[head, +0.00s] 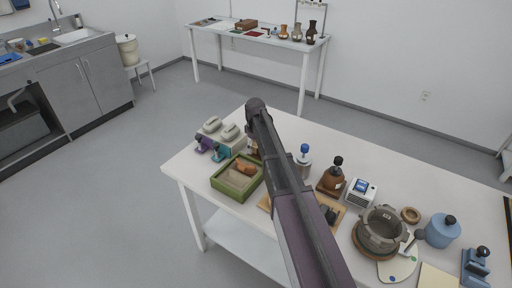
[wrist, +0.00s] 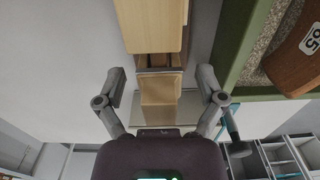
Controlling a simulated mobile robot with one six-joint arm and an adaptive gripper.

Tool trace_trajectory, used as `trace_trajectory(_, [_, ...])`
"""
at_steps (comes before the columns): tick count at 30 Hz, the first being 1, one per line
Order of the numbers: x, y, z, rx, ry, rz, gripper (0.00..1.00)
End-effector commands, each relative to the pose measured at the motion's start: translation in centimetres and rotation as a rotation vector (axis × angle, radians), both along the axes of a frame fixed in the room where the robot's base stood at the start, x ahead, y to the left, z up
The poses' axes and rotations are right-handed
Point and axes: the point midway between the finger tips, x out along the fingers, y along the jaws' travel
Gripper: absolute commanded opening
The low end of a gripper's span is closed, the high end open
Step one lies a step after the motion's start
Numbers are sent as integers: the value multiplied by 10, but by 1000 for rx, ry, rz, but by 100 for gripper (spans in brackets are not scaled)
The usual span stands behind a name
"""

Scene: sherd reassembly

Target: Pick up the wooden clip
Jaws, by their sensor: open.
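A pale wooden piece, which looks like the wooden clip (wrist: 156,26), reaches down from the top of the wrist view. A darker brown slotted part and a second pale wooden block (wrist: 160,90) line up below it. My gripper (wrist: 163,80) is open, with one finger on each side of this lower wood. Clear gaps show on both sides, and neither finger visibly touches it. I cannot tell the height of the fingers over the wood. In the head view my arm covers the gripper and most of the clip's place.
A green tray (head: 217,186) with a brown sherd (head: 246,169) stands close by; its wall (wrist: 243,45) is right of my gripper in the wrist view. Purple and teal clamps (head: 219,152), a blue-capped bottle (head: 304,160) and a grey pot (head: 381,229) share the crowded table.

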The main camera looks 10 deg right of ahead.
Motion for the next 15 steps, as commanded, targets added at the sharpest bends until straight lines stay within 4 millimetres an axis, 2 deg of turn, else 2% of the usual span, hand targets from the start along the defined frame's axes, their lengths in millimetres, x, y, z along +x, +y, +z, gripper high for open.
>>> trace_trajectory(11, [0, 0, 0, 0, 0, 0, 89])
trace_trajectory(12, [0, 0, 0, 0, 0, 0, 86])
trace_trajectory(15, [0, 0, 0, 0, 0, 0, 58])
